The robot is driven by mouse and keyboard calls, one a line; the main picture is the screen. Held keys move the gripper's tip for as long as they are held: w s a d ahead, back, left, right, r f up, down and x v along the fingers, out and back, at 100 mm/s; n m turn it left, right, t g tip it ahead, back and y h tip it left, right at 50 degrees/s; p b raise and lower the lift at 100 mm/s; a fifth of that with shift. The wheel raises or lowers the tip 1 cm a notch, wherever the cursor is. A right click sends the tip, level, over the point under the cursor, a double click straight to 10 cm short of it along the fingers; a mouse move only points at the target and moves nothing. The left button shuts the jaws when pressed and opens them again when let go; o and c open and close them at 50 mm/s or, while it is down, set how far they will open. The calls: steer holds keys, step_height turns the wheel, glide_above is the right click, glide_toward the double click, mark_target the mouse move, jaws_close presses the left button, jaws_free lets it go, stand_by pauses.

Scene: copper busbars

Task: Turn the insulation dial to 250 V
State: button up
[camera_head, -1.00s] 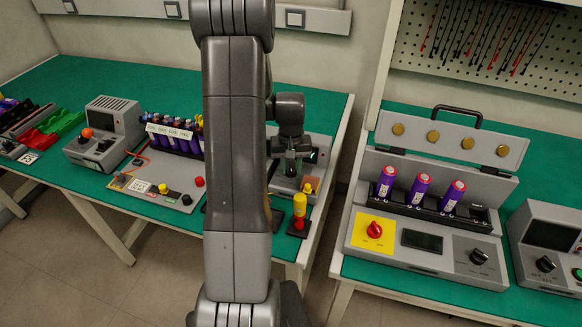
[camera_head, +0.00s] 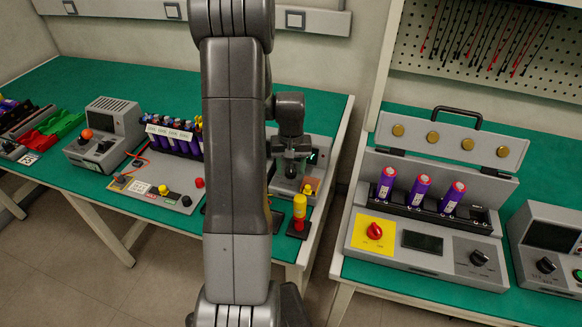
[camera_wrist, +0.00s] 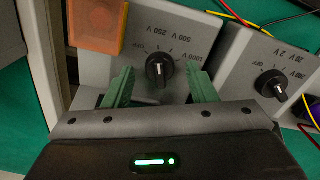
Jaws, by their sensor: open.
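The insulation dial (camera_wrist: 160,71) is a black knob on a grey panel in the wrist view. Its labels read upside down: 250 V at its upper left, 500 V above right, 1000 V to the right. A small pale mark shows on the knob, but I cannot tell for sure which label it points at. My gripper (camera_wrist: 161,87) is open, with one green finger on each side of the dial and gaps between. In the head view my gripper (camera_head: 291,167) is over the grey tester (camera_head: 318,165) at the green bench's right end; the dial is hidden there.
An orange block (camera_wrist: 97,25) is close to the left finger in the wrist view. A second grey panel with a black knob (camera_wrist: 271,84) and wires is at the right. In the head view, a yellow and red cylinder (camera_head: 299,210) stands near the bench edge.

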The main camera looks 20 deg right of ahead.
mark_target(291, 169)
step_height(291, 169, up, 13)
steer(key=shift+r, duration=0.2)
stand_by(0.4)
step_height(291, 169, down, 14)
steer(key=shift+r, duration=0.1)
stand_by(0.4)
stand_by(0.4)
